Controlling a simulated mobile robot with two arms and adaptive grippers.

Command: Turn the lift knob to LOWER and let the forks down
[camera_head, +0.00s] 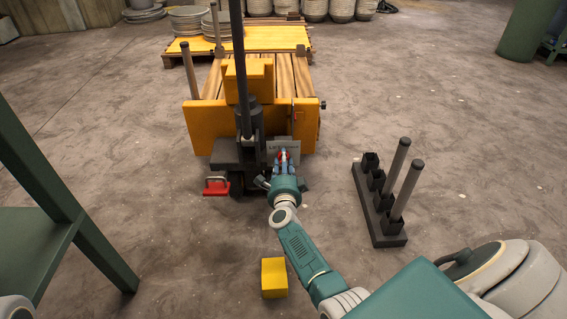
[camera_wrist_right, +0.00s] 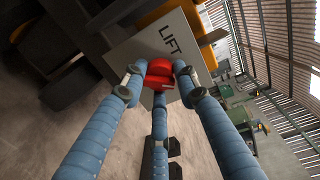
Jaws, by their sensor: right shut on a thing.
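The red lift knob (camera_wrist_right: 158,75) sits on a grey plate marked LIFT (camera_wrist_right: 165,40). In the head view the knob (camera_head: 283,154) is mostly covered by my right gripper (camera_head: 283,162). My right gripper's blue fingers (camera_wrist_right: 157,85) are closed around the knob in the right wrist view. The knob's exact setting cannot be read. The yellow pallet truck (camera_head: 206,122) stands behind, with its dark upright handle (camera_head: 239,60). Its forks are hidden under the wooden pallet (camera_head: 285,75), so their height cannot be told. My left gripper is not in view.
A red pedal (camera_head: 216,187) is at the truck's front left. A yellow block (camera_head: 274,278) lies on the floor near me. A dark rack with grey posts (camera_head: 388,238) stands to the right. A green frame (camera_head: 45,225) is at the left.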

